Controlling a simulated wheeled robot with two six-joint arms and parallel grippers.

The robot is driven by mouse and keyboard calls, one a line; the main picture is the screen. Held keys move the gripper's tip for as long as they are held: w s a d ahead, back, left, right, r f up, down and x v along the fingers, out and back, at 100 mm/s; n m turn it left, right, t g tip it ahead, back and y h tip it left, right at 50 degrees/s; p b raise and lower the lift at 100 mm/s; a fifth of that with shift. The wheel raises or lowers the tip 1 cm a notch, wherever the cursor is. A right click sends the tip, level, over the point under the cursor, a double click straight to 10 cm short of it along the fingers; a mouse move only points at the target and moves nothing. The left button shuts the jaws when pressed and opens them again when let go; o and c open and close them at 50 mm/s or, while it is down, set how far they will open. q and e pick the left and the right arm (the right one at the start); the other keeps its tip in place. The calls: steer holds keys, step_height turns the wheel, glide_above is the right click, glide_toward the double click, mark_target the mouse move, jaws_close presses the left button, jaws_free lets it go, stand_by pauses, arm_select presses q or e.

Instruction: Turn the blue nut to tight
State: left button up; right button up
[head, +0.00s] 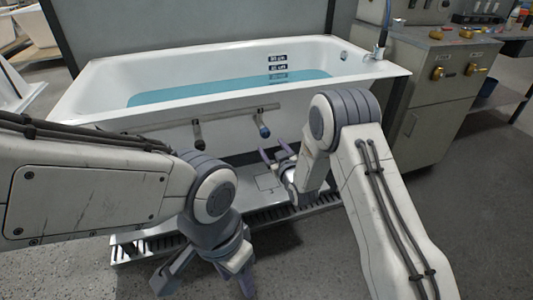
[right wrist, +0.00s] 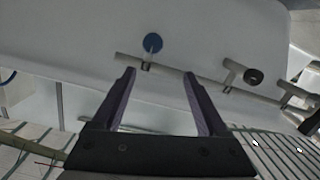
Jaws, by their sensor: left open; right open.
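The blue nut (head: 264,131) is on the end of a short stub of the pipe on the bathtub's (head: 180,118) front wall. In the right wrist view the blue nut (right wrist: 153,43) shows as a round blue disc beyond my fingertips, near the middle between them. My right gripper (head: 277,151) is open and empty, just below and right of the nut in the head view and apart from it. Its two fingers (right wrist: 159,75) stand spread in the right wrist view. My left gripper (head: 205,278) is open and empty, low in front of the tub, away from the nut.
Another pipe stub (head: 197,140) sticks out left of the nut; the right wrist view shows a dark-ended stub (right wrist: 253,76). A slatted metal grating (head: 160,243) lies below the tub. A metal cabinet (head: 440,90) with brass valves stands right. The tub holds blue water (head: 215,87).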

mark_target(266, 135)
steer(key=shift+t, duration=0.7)
steer(key=w+b, duration=0.1)
steer(key=w, duration=0.2)
steer(key=w+a+f+b, duration=0.1)
steer(key=w, duration=0.3)
steer(key=w+f+b, duration=0.1)
steer(key=w, duration=0.2)
steer(key=shift+w+a+f, duration=0.2)
steer(key=shift+a, duration=0.15)
arm_select(q)
step_height(266, 135, down, 4)
arm_select(e)
jaws_close()
